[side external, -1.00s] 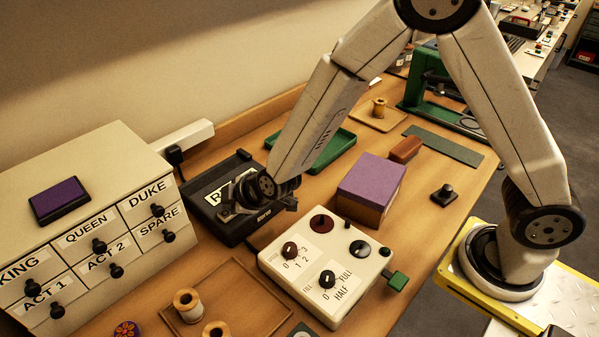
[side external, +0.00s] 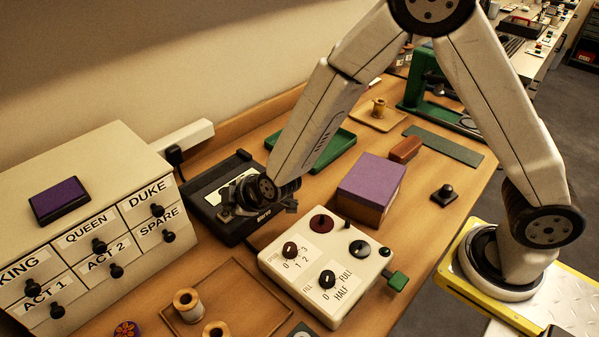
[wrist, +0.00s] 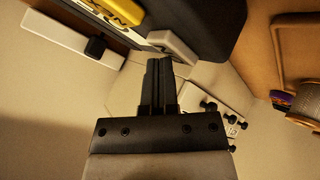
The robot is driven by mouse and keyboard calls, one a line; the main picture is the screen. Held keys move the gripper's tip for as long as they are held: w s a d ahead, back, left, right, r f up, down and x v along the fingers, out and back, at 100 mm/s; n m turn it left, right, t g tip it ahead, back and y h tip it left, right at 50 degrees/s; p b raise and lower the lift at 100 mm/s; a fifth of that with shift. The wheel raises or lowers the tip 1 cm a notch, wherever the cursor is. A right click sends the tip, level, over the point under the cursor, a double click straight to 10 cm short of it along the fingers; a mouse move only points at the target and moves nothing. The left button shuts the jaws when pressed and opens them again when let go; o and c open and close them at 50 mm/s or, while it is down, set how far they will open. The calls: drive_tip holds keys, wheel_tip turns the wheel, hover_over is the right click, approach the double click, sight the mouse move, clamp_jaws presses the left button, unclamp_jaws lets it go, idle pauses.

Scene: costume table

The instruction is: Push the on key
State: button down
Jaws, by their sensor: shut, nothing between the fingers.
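A black device (side external: 205,180) sits on the table beside the drawer cabinet, with a pale label partly hidden by my gripper. My gripper (side external: 229,213) is low over the device's front part. In the wrist view my gripper (wrist: 161,60) has its fingers together and empty. A pale, rounded key-like piece (wrist: 176,46) lies just beyond the fingertips on the device's edge; I cannot tell whether they touch. A yellow piece (wrist: 126,12) is beside it. No "on" marking is readable on either piece.
A white drawer cabinet (side external: 75,165) stands close on the left. A cream control box (side external: 310,285) with knobs and a purple-topped box (side external: 372,185) are on the right. A wooden tray (side external: 240,275) with spools lies in front, and a green tray (side external: 335,150) behind.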

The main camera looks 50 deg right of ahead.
drive_tip(key=shift+r, duration=0.85)
drive_tip(key=shift+r, duration=0.1)
drive_tip(key=shift+r, duration=2.9)
